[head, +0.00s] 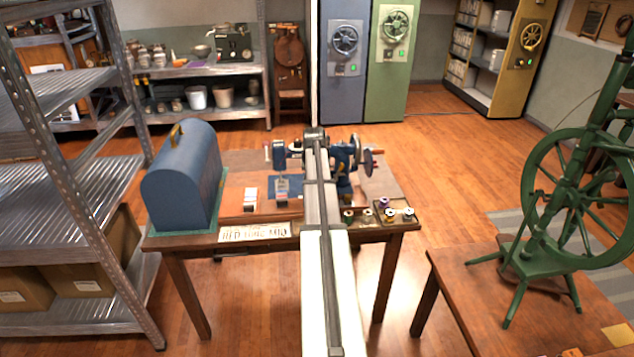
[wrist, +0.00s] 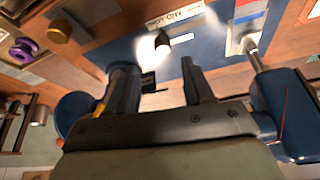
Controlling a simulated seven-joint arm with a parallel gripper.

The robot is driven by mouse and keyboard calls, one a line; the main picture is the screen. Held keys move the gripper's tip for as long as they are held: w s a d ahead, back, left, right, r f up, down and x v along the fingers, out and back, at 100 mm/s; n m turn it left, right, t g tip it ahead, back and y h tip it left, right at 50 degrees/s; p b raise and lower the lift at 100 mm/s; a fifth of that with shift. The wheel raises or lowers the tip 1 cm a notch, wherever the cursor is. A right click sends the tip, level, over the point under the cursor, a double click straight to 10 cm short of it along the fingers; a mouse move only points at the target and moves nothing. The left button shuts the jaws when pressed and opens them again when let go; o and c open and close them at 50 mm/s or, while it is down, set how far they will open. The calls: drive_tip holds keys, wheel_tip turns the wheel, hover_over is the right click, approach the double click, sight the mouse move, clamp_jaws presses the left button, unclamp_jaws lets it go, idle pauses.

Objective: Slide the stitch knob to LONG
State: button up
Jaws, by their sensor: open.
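A blue sewing machine (head: 345,158) stands on the wooden table, with its middle hidden behind my arm in the head view. In the wrist view a blue surface (wrist: 215,62) carries a small knob (wrist: 162,43) with a bright end, beside a pale slot (wrist: 182,40). A white label (wrist: 178,14) with upside-down lettering, including what looks like MID, lies beyond the knob. My gripper (wrist: 160,76) is open and empty, its two dark fingers apart, pointing towards the knob, which appears ahead of the gap and apart from them. The fingers cannot be made out in the head view.
A blue domed case (head: 182,185) stands on the table's left. A tray (head: 385,222) of thread spools sits at its right front. A lettered plaque (head: 255,233) is at the front edge. A green spinning wheel (head: 570,215) stands at right, a metal shelf (head: 70,190) at left.

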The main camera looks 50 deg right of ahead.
drive_tip(key=v, duration=0.7)
idle(0.5)
